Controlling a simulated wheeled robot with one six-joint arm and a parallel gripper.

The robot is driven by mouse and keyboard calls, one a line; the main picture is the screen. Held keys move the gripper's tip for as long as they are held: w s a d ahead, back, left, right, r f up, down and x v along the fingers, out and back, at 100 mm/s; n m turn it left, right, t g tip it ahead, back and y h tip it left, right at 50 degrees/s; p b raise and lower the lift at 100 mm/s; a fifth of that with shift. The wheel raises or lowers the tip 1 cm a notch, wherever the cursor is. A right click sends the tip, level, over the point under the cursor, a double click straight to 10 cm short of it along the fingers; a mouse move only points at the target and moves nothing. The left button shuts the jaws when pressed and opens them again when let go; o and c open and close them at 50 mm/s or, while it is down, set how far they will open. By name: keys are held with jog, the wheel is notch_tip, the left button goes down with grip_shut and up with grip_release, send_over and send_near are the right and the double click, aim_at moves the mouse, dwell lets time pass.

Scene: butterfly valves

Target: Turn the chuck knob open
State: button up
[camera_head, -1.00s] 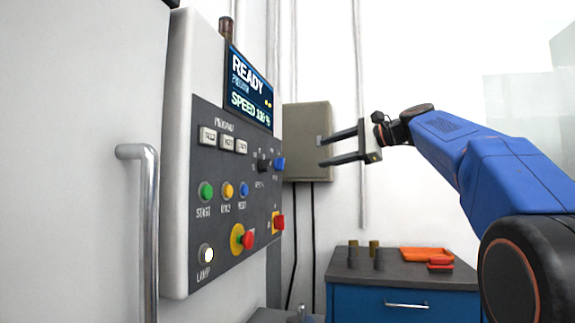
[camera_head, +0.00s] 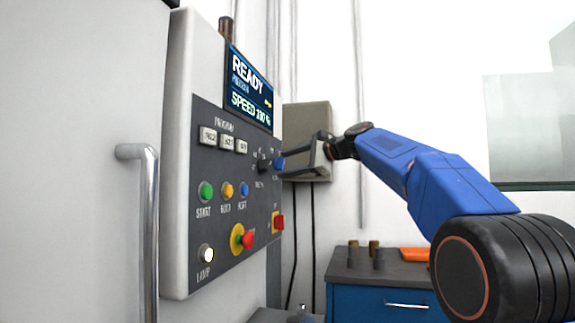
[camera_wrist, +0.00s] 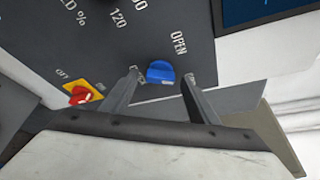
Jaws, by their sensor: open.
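The chuck knob is the blue knob (camera_head: 279,162) at the right edge of the dark control panel (camera_head: 225,220). In the wrist view the blue knob (camera_wrist: 160,71) sits beside the word OPEN. My gripper (camera_head: 286,162) is at the panel's right side, pointing left toward it. In the wrist view my gripper (camera_wrist: 162,77) is open, with one finger on each side of the blue knob. I cannot tell whether the fingers touch it.
A black knob (camera_head: 263,164) is just left of the blue one. A red switch on a yellow plate (camera_wrist: 82,94) lies left of the fingers. A red button (camera_head: 248,239) sits lower. A blue cabinet (camera_head: 375,303) stands behind at the lower right.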

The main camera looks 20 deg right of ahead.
jog(key=shift+w+a, duration=0.15)
jog(key=shift+w, duration=0.05)
jog(key=c, duration=1.1)
jog(key=shift+o, duration=0.3)
jog(key=shift+f, duration=0.1)
jog(key=n+t+y, duration=0.1)
jog(key=n, duration=0.2)
jog(key=n+t, duration=0.1)
jog(key=n, duration=0.3)
jog(key=n+t+y, duration=0.1)
jog(key=n, duration=0.2)
jog(key=shift+f+n+y, duration=0.3)
jog(key=shift+f+n, duration=0.05)
jog(key=shift+n, duration=0.35)
